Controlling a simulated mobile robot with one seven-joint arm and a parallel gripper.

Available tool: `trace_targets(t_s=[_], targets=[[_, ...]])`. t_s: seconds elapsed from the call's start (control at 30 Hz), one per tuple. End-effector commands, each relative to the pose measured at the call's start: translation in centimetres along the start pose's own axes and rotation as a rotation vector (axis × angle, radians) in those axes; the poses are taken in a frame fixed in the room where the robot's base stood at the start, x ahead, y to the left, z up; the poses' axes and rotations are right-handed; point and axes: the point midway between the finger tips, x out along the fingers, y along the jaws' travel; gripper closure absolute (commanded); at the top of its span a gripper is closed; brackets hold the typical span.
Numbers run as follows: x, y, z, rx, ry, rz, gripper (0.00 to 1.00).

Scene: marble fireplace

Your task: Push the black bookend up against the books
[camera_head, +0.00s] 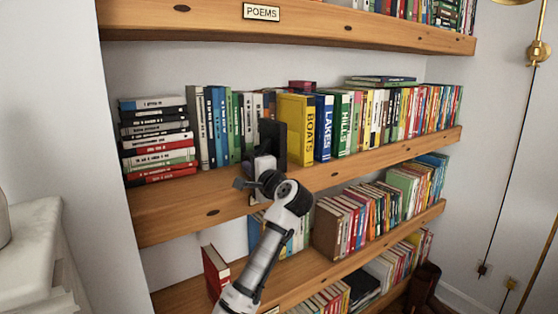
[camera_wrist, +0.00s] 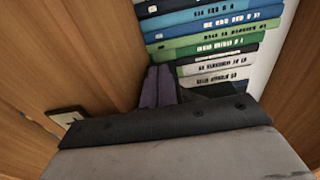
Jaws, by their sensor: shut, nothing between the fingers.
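The black bookend (camera_head: 273,141) stands upright on the middle shelf, left of the yellow BOATS book (camera_head: 295,130). Left of it is a row of upright books (camera_head: 222,125), whose spines also show in the wrist view (camera_wrist: 215,45). My gripper (camera_head: 264,158) is shut and empty, at the shelf front by the lower part of the bookend. It hides the bookend's foot. Its fingers show dark purple in the wrist view (camera_wrist: 159,84). Whether the gripper touches the bookend, or the bookend touches the books, I cannot tell.
The wooden shelf (camera_head: 190,205) has bare board in front of the books. A flat stack of books (camera_head: 157,140) lies at the left end. The POEMS shelf (camera_head: 300,32) is above, and more books (camera_head: 375,215) fill the shelf below.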

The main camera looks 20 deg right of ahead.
Motion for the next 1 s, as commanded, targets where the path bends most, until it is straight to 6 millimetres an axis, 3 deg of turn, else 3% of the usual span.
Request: trace_targets(t_s=[1.0], targets=[[0.2, -0.2, -7.3, 0.002, 0.003, -0.001, 1.0]])
